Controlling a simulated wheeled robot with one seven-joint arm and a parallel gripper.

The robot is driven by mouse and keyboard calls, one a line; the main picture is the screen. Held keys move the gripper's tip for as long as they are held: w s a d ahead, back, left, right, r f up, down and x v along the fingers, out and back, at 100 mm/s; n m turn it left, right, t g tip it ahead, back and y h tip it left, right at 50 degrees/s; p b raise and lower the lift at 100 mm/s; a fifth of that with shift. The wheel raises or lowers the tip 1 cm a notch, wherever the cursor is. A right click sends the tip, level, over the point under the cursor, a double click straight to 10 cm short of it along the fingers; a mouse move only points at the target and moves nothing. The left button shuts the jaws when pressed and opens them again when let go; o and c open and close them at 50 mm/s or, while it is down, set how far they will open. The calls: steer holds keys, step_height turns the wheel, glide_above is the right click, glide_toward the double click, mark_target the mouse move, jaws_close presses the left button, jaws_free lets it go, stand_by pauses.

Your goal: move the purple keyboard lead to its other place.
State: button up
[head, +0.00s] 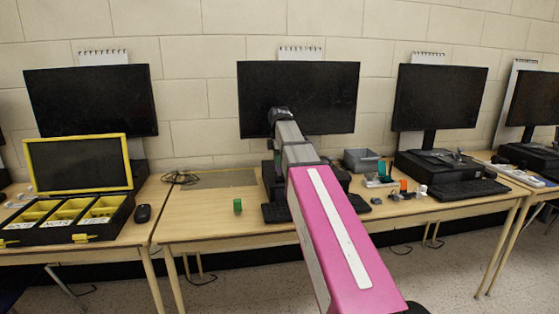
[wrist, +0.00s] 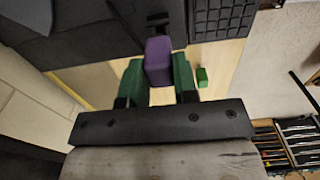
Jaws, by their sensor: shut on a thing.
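The purple keyboard lead shows in the wrist view as a purple block (wrist: 158,58) between the two green fingers of my gripper (wrist: 158,76). My gripper is shut on it. Its far end points at a dark case and a small grey part; I cannot tell whether it is plugged in or free. In the head view my pink and grey arm reaches to the middle monitor (head: 310,85) and hides the gripper's fingers and the purple lead. The middle desk's black keyboard (head: 276,213) lies partly behind my arm; a keyboard also shows in the wrist view (wrist: 222,16).
A small green block (head: 238,206) stands on the bare desk left of the keyboard, also in the wrist view (wrist: 202,77). An open yellow-and-black case (head: 115,208) stands at left. A grey bin (head: 360,160) and small parts lie at right. Loose cable (head: 180,177) lies at the back.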

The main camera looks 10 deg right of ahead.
steer(key=shift+f, duration=1.45)
stand_by(0.4)
steer(key=o, duration=0.4)
steer(key=shift+r, duration=1.5)
steer(key=o, duration=0.6)
steer(key=shift+c, duration=0.2)
